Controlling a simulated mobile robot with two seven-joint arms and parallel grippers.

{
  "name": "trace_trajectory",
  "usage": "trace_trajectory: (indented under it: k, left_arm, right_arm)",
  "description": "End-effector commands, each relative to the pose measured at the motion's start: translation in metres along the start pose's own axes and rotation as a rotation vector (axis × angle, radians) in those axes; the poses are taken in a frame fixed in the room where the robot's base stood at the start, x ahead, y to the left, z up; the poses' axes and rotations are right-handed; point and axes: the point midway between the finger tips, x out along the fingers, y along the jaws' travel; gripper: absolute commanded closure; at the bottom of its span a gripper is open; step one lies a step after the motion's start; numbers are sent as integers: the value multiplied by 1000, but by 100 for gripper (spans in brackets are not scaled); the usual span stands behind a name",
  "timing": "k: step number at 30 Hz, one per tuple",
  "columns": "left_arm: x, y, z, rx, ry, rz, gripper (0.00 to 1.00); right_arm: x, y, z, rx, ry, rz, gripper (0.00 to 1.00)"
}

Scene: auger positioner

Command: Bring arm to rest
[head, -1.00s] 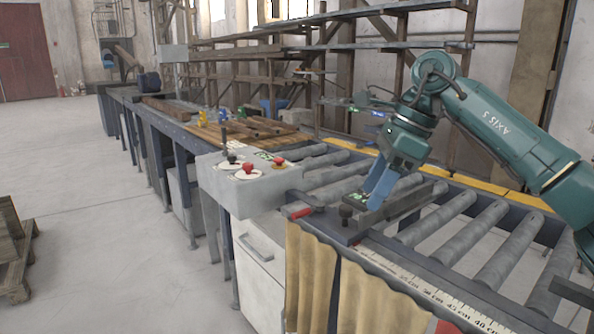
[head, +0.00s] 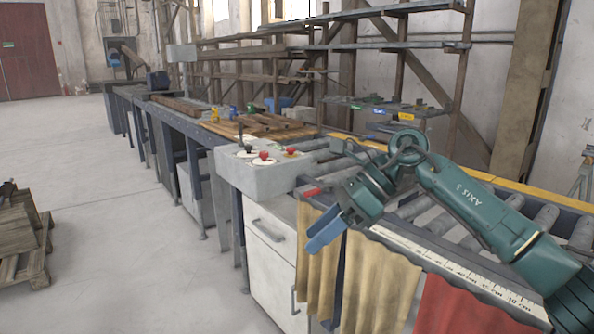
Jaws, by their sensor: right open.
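My right arm comes in from the right as a teal arm marked "AXIS 5". My right gripper (head: 324,232), with blue fingers, hangs in front of the roller conveyor (head: 440,216), over the near side by the tan curtain (head: 325,262). It points down and to the left, and it is open with nothing seen between its fingers. My left gripper is not in the picture.
A grey control box (head: 262,178) with red and black knobs stands just left of my gripper, above a white cabinet (head: 270,255). A measuring scale (head: 440,266) runs along the conveyor's near edge. A wooden pallet (head: 24,240) stands at the left. Floor between is clear.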

Motion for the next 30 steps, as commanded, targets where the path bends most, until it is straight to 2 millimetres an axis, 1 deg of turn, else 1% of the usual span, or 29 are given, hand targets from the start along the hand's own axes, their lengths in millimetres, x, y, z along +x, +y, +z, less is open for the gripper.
trace_trajectory:
  k: [1, 3, 5, 6, 7, 9, 11, 12, 14, 16, 17, 18, 20, 21, 23, 24, 26, 27, 29, 30]
  left_arm:
    - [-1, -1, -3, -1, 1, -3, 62]
    - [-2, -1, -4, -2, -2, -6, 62]
    - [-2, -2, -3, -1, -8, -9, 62]
    - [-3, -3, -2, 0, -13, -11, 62]
    - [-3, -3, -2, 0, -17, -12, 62]
    - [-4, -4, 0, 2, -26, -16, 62]
    - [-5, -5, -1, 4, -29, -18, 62]
    - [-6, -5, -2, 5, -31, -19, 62]
    - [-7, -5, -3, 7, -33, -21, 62]
    - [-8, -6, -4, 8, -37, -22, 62]
    - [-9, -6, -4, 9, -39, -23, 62]
    - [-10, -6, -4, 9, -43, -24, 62]
    - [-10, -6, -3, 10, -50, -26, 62]
    - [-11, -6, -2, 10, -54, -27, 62]
    - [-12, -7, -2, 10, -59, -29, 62]
    - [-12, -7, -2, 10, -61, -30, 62]
    - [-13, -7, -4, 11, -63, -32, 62]
    - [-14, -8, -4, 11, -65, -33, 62]
    - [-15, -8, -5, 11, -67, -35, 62]
    - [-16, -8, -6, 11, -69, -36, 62]
  right_arm:
    - [18, 7, 2, 32, -76, 53, 48]
    - [41, 18, 8, 97, -205, 127, 48]
    - [58, 28, 14, 173, -331, 198, 48]
    - [68, 35, 18, 236, -421, 247, 48]
    - [73, 40, 21, 288, -491, 284, 48]
    - [81, 48, 25, 427, -653, 368, 48]
    - [84, 51, 25, 560, -787, 434, 48]
    - [85, 52, 23, 656, -874, 476, 48]
    - [84, 50, 16, 808, -1001, 534, 48]
    - [83, 44, 2, 999, -1141, 593, 48]
    - [83, 42, -6, 1084, -1199, 616, 48]
    - [83, 38, -20, 1202, -1274, 645, 48]
    - [84, 32, -44, 1384, -1381, 681, 48]
    - [86, 29, -62, 1510, -1448, 702, 48]
    - [92, 26, -94, 1705, -1544, 724, 48]
    - [96, 27, -117, 1837, -1604, 734, 48]
    - [106, 31, -154, 2042, -1687, 742, 48]
    - [113, 37, -180, 2181, -1738, 741, 48]
    - [125, 50, -217, 2386, -1804, 733, 48]
    - [133, 61, -241, -2424, 1775, -694, 48]
